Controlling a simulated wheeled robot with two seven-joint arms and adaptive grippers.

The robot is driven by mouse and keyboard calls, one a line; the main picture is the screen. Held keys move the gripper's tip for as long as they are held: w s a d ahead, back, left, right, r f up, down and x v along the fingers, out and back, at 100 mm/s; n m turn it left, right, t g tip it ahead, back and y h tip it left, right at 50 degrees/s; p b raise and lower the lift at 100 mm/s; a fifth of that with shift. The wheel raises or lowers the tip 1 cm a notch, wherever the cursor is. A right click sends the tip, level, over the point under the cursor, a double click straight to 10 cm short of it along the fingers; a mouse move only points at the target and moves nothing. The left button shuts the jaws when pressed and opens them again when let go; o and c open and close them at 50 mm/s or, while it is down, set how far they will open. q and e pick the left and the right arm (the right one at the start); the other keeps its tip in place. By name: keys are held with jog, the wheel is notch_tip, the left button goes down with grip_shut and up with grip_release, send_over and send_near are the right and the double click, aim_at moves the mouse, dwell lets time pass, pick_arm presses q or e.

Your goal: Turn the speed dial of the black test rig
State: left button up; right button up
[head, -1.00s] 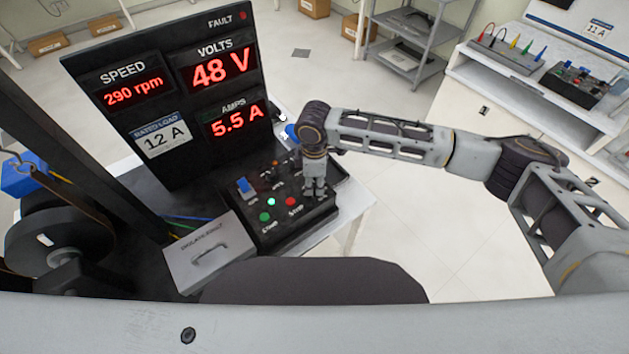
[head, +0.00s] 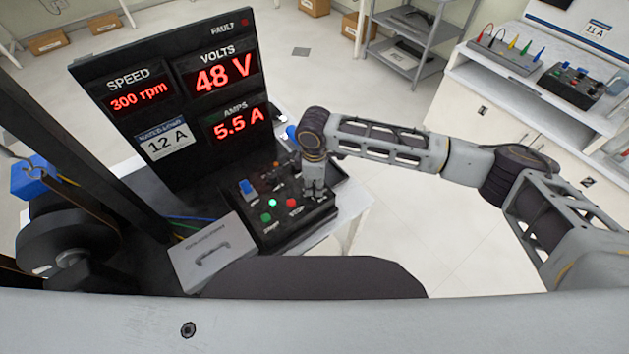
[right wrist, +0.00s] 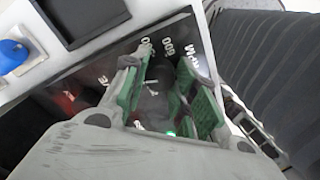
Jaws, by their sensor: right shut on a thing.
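The black test rig (head: 122,165) stands on a table at the left. Its display reads 300 rpm, 48 V and 5.5 A. The rig's control panel (head: 262,236) has a blue switch (head: 247,187), a lit green lamp and a red button (head: 291,202). My right gripper (head: 314,193) points down at the right part of the panel. In the right wrist view its green-padded fingers are closed around the dark speed dial (right wrist: 160,75), with printed scale numbers beyond it. In the head view the gripper hides the dial. My left gripper is not in view.
A grey box with a handle (head: 212,250) sits at the panel's left front. A dark wheel (head: 68,240) stands at far left. A white bench (head: 520,105) with leads and a small black unit is at the right.

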aim_at(314, 185)
jog(key=o, duration=1.1)
jog(key=shift+c, duration=0.2)
notch_tip(314, 185, up, 12)
dwell(0.3)
jog(key=shift+a, duration=0.1)
dwell(0.4)
